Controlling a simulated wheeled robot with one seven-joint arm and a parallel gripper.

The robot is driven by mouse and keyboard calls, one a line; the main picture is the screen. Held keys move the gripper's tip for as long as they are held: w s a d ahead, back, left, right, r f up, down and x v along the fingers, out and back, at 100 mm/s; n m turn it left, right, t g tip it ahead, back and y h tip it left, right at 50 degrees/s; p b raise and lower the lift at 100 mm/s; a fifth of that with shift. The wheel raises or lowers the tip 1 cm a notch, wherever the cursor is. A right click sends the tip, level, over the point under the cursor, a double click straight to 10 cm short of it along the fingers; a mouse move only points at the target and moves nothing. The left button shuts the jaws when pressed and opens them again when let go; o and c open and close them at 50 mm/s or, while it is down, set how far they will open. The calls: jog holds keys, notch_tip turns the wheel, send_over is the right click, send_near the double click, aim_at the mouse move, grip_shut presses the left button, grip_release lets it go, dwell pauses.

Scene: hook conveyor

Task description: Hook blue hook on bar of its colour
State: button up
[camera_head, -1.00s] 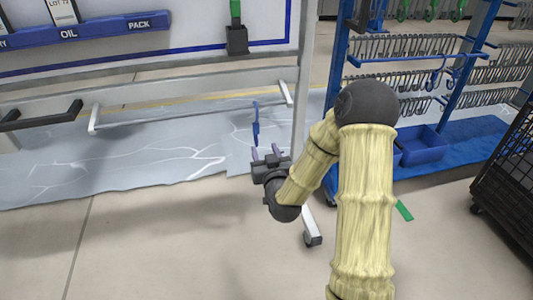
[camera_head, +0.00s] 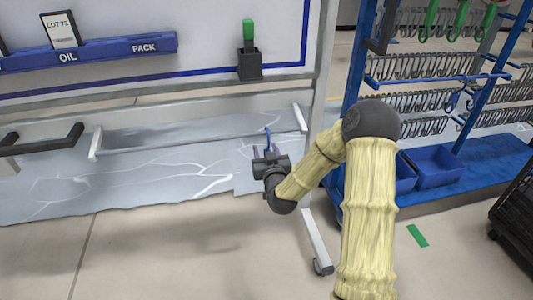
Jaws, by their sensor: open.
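A thin blue hook (camera_head: 267,136) stands upright just above my gripper, at the right part of a pale grey-white bar (camera_head: 190,146). Its top overlaps that bar in the picture; I cannot tell whether it hangs on it. My gripper (camera_head: 268,152) is open, with its fingers pointing up and away on either side of the hook's lower part. The hook's lower end is partly hidden by my gripper. A black bar (camera_head: 45,145) sticks out at the far left. No blue bar shows clearly on this frame.
A blue rack (camera_head: 357,60) with rows of metal hooks and blue bins (camera_head: 437,166) stands at the right. A white post (camera_head: 318,240) with a caster is close to my arm. A shelf labelled OIL and PACK (camera_head: 100,52) is above. The floor at front left is clear.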

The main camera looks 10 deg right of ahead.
jog(key=shift+w, duration=0.1)
grip_shut()
dwell(0.3)
jog(key=shift+d, duration=0.1)
